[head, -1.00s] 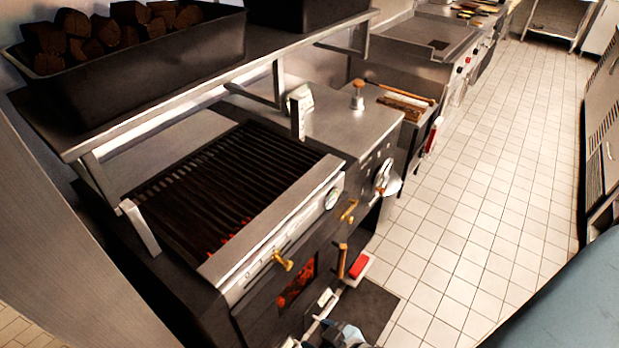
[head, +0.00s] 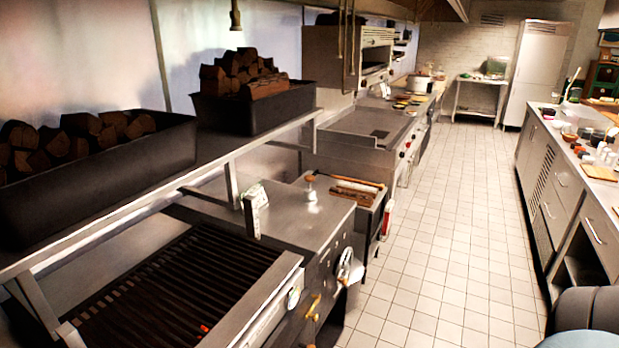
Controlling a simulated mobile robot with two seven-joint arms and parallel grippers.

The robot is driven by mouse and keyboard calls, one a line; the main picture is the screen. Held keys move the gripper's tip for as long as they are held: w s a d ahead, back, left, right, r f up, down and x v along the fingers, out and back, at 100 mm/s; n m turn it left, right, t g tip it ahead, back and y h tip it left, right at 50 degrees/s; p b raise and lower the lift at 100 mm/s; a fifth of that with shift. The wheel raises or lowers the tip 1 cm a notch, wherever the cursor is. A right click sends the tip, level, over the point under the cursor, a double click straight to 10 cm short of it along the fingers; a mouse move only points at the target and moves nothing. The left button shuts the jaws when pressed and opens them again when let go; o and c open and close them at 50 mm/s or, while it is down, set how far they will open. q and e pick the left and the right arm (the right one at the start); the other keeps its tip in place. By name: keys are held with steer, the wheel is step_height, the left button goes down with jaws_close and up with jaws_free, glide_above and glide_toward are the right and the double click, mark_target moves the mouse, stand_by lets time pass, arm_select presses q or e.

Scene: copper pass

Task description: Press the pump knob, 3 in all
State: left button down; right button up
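A small pump with a brown rounded knob (head: 310,179) stands upright on the steel top (head: 290,215) beside the charcoal grill. Its shiny metal stem shows under the knob. Nothing of mine touches it. Neither of my grippers is in view. A blue-grey rounded part of my own body shows at the lower right corner of the head view.
The grill (head: 185,285) with dark bars fills the lower left. Bins of wood (head: 255,105) sit on the shelf above. The tiled aisle (head: 450,230) is clear; a counter (head: 570,190) lines its right side.

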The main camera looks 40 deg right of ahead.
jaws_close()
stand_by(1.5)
